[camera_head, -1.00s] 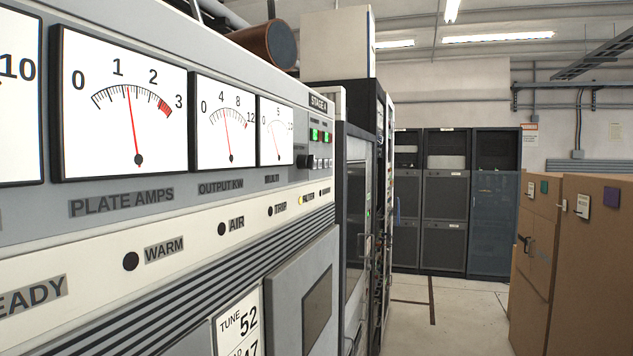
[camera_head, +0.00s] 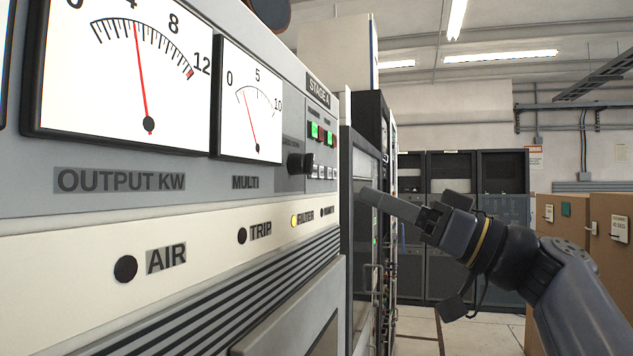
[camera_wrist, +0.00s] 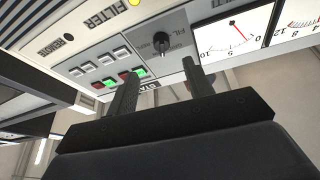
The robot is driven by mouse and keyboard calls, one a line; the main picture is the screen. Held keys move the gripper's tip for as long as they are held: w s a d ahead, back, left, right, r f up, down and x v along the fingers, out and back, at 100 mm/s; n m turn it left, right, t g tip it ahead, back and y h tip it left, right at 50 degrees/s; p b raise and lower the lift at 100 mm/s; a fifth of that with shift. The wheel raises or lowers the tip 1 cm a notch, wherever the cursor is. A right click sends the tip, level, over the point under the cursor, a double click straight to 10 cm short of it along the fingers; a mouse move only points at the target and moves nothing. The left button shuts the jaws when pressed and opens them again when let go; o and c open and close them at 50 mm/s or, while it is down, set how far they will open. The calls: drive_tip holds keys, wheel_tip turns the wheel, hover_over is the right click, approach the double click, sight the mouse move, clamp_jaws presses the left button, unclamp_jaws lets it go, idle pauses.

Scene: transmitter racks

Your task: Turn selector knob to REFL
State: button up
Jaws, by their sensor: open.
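The black selector knob (camera_head: 299,164) sits on the grey panel at the right end of the meter row, beside the green-lit buttons.
The MULTI meter (camera_head: 247,102) is left of the knob. Green and red buttons (camera_head: 322,133) and pale buttons (camera_head: 322,172) lie close to its right. A lit yellow FILTER lamp (camera_head: 294,221) is below. Dark racks and cardboard boxes (camera_head: 590,225) stand farther back.

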sight(312, 171)
drive_tip(key=p+x, duration=0.4)
drive_tip(key=x, duration=0.6)
drive_tip(key=shift+w+a+r, duration=0.1)
drive_tip(key=shift+a+r, duration=0.15)
drive_tip(key=shift+a, duration=0.1)
drive_tip(key=shift+c, duration=0.4)
drive_tip(key=c, duration=0.9)
